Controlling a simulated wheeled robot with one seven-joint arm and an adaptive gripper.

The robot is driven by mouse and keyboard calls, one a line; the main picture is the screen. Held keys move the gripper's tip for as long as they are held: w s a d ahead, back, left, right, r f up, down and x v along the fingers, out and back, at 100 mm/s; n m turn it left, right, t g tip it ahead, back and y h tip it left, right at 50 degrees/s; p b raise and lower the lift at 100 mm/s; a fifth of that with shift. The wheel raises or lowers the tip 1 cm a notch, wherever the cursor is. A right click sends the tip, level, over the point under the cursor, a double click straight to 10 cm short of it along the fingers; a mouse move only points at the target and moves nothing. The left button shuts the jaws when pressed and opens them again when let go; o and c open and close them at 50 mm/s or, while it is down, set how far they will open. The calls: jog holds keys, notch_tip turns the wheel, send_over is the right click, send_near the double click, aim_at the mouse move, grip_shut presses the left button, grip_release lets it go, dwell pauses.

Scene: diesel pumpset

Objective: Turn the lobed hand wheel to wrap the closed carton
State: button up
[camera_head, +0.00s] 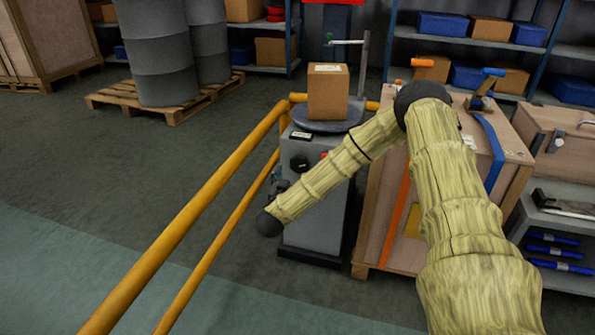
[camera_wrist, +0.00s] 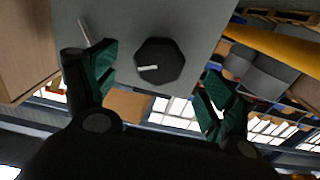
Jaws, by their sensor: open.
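The closed carton (camera_head: 327,92) sits upright on the round turntable (camera_head: 318,125) on top of a grey machine (camera_head: 313,215). The lobed hand wheel (camera_head: 299,163) is a small black knob on the machine's front. In the wrist view the hand wheel (camera_wrist: 159,61) is dark and many-sided with a white mark. My gripper (camera_head: 278,186) is at the machine's front, just below and left of the wheel. In the wrist view my gripper (camera_wrist: 162,70) is open, with its green-padded fingers on either side of the wheel and visible gaps to it. Contact does not show.
A yellow rail (camera_head: 195,205) runs along the left of the machine. A red button (camera_head: 323,155) is beside the wheel. A strapped wooden crate (camera_head: 385,205) stands close on the right, behind my arm.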

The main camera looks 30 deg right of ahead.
aim_at(298, 167)
jog(key=shift+b+x, duration=0.6)
jog(key=shift+x, duration=2.1)
jog(key=c, duration=1)
